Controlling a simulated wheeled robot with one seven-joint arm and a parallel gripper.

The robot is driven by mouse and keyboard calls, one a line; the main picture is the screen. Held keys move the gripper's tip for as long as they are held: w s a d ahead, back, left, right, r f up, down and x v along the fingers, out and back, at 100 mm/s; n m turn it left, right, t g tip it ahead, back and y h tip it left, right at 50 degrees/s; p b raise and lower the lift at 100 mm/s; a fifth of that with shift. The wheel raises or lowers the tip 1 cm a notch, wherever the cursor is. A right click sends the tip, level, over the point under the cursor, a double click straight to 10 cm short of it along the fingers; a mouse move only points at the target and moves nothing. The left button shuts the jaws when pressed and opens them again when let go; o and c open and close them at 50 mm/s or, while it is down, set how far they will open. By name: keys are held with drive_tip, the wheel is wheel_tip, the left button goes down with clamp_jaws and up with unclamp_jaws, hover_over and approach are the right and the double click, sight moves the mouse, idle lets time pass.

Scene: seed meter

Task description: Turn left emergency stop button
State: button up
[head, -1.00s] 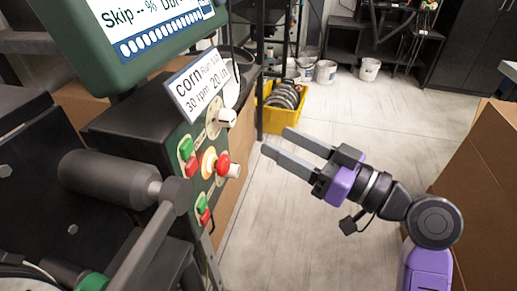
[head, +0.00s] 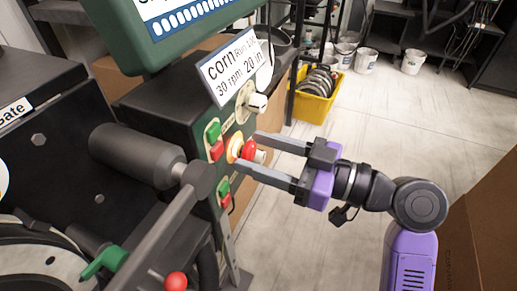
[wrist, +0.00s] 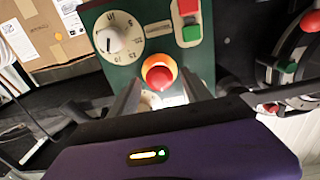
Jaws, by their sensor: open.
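The red emergency stop button (head: 249,149), on an orange-yellow ring, sticks out from the green control panel (head: 228,118). In the wrist view the red button (wrist: 159,78) shows near the middle, between my two fingers. My gripper (head: 249,154) is open, with one finger above the button and one below it in the head view. The fingertips are close around the button; I cannot tell whether they touch it. Nothing is held. No other emergency stop button is clear in view.
A white dial knob (head: 257,103) sits above the button, and red-green switch pairs (head: 214,140) sit beside and below it. A grey roller (head: 138,154) on a lever stands left. A yellow crate (head: 315,104) is on the floor behind.

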drive_tip(key=shift+a, duration=0.2)
drive_tip(key=shift+c, duration=0.5)
clamp_jaws()
